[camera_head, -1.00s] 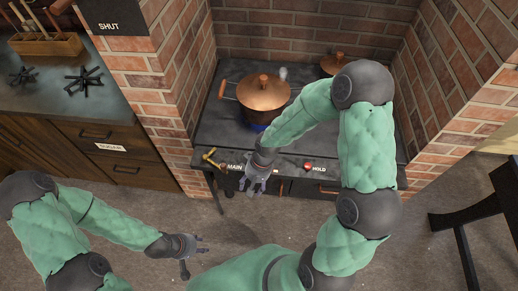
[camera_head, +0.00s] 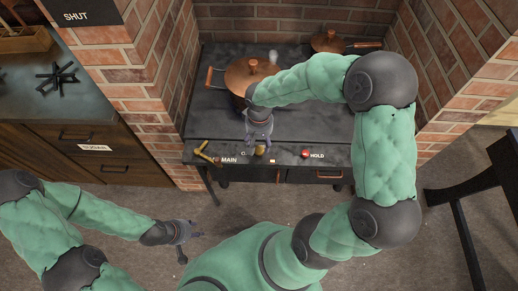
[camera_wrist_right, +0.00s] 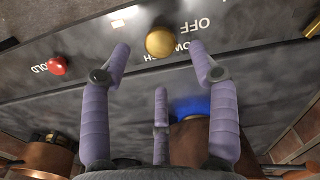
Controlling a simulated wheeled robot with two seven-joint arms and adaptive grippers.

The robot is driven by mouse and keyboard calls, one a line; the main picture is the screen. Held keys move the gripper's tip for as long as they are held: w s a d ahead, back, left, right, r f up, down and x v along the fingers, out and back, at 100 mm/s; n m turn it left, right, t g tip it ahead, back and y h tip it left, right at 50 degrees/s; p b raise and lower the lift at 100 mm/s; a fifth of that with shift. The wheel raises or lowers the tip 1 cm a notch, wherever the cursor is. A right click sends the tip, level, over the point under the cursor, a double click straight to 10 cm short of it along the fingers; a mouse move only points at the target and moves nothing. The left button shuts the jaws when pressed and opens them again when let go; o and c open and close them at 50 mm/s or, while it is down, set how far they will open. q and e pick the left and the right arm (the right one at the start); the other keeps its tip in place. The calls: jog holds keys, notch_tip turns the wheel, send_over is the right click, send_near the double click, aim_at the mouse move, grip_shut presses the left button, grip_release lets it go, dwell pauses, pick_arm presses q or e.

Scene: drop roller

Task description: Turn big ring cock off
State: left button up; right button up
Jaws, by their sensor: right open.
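A round brass knob (camera_wrist_right: 160,42) sits on the dark stove panel beside the lettering OFF; in the head view (camera_head: 260,150) it is just below my right gripper (camera_head: 260,140). In the right wrist view my right gripper (camera_wrist_right: 160,50) is open, its two long fingers either side of the knob and apart from it, with a third finger below. A blue glow (camera_wrist_right: 190,105) shows beyond the fingers. A copper pot (camera_head: 246,74) stands on the stove behind the gripper. My left gripper (camera_head: 186,240) hangs open and empty over the floor.
A brass lever (camera_head: 204,152) marked MAIN is at the panel's left, and a red knob (camera_head: 305,154) marked HOLD to the right. A smaller copper pan (camera_head: 328,41) is at the back. Brick walls flank the stove; a dark table (camera_head: 480,200) stands right.

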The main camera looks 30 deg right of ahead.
aim_at(259, 150)
notch_tip(259, 150, down, 5)
jog(key=shift+f+b, duration=0.1)
jog(key=shift+b, duration=0.7)
jog(key=c, duration=1.1)
